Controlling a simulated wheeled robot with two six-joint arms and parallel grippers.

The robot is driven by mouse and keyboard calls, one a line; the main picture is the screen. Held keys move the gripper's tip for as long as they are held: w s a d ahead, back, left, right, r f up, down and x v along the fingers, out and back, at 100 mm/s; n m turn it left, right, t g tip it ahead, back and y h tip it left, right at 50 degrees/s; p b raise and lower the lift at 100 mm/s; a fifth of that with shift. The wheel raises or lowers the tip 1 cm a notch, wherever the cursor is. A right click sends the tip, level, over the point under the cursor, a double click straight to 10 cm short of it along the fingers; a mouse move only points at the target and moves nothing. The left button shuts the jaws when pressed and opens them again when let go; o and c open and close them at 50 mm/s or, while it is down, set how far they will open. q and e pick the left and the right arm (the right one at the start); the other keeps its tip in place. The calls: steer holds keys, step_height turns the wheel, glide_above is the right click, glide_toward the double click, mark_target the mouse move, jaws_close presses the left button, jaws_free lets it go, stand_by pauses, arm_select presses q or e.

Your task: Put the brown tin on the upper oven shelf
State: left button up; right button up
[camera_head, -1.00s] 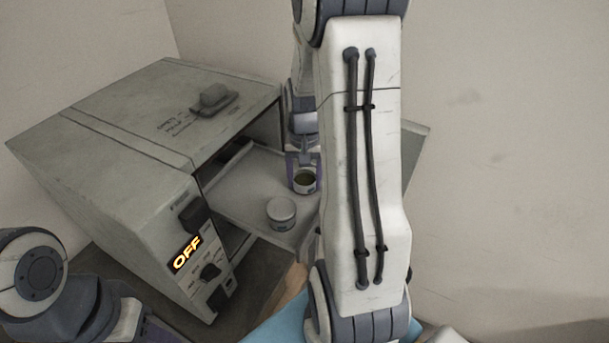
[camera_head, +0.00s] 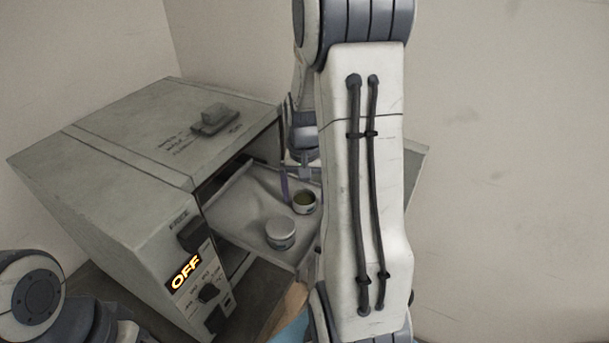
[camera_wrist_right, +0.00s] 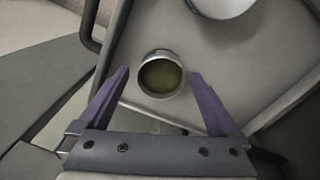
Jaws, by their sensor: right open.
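An open tin with a brownish-olive inside (camera_head: 305,203) stands upright on the pulled-out oven shelf (camera_head: 235,201). It also shows in the right wrist view (camera_wrist_right: 161,76), just beyond and between the fingertips of my right gripper. My right gripper (camera_head: 302,185) is open, with its purple fingers (camera_wrist_right: 160,80) spread and nothing held between them. In the head view my right forearm hides part of the shelf's right side. The oven (camera_head: 140,150) stands at the left with its front opening facing right. My left gripper is not in view; only part of the left arm shows at the lower left.
A pale lidded tin (camera_head: 280,233) stands on the same shelf, close to the open tin, and shows at the top of the right wrist view (camera_wrist_right: 222,4). The oven's display (camera_head: 184,272) reads OFF. A plain wall lies behind on the right.

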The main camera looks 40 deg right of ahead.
mark_target(304, 202)
step_height(304, 202, up, 11)
steer(key=b, duration=0.1)
steer(key=shift+f, duration=0.15)
stand_by(0.5)
